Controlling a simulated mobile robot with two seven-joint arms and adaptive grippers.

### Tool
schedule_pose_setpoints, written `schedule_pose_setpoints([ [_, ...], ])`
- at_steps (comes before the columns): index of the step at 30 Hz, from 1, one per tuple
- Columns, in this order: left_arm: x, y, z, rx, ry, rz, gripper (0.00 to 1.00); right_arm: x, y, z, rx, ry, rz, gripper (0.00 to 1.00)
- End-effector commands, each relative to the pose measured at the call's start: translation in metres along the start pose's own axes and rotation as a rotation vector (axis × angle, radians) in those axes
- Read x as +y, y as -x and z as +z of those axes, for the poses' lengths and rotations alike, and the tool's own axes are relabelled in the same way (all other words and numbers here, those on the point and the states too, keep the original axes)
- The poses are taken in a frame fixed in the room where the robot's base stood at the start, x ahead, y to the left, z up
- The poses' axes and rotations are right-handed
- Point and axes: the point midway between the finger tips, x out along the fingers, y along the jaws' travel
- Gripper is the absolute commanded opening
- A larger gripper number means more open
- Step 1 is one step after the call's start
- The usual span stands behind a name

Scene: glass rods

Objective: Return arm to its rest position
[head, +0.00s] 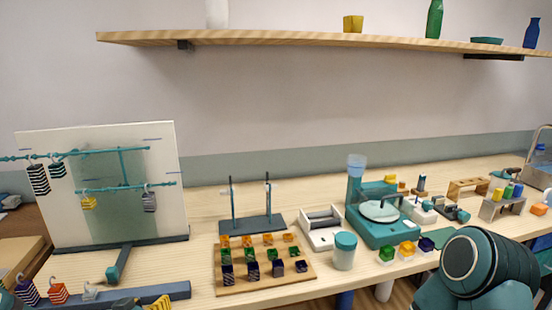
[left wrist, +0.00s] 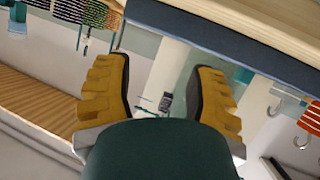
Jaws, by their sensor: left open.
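My left gripper (left wrist: 162,78) shows in the left wrist view with its two yellow-brown fingers spread apart. Nothing is held between them. My right gripper is out of sight.
A white board (head: 145,160) with teal rods and hanging striped weights stands at left. A wooden block of coloured cubes (head: 225,287), a two-rod stand (head: 253,224), a white-teal jar (head: 345,252) and a teal machine (head: 372,230) fill the bench. A shelf (head: 270,39) hangs above.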

Motion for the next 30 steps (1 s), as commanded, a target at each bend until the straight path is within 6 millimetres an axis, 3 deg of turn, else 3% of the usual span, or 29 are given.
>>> schedule_pose_setpoints([
  [1, 0.017, -0.006, 0.029, -0.088, 0.031, 0.02, 0.56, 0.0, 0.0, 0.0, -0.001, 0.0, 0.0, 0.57],
  [5, 0.058, -0.008, 0.107, -0.336, 0.105, 0.052, 0.56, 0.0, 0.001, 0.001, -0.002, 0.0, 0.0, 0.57],
  [9, 0.102, 0.012, 0.189, -0.62, 0.156, 0.074, 0.56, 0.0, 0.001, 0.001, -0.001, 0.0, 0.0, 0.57],
  [12, 0.126, 0.036, 0.237, -0.801, 0.173, 0.076, 0.56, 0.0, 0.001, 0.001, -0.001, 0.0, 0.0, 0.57],
  [15, 0.142, 0.058, 0.269, -0.937, 0.181, 0.072, 0.56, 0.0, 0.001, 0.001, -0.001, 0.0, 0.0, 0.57],
  [21, 0.153, 0.082, 0.296, -1.061, 0.185, 0.058, 0.56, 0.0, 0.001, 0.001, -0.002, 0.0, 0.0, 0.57],
  [30, 0.153, 0.082, 0.296, -1.064, 0.186, 0.058, 0.56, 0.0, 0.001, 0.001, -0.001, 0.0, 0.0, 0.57],
])
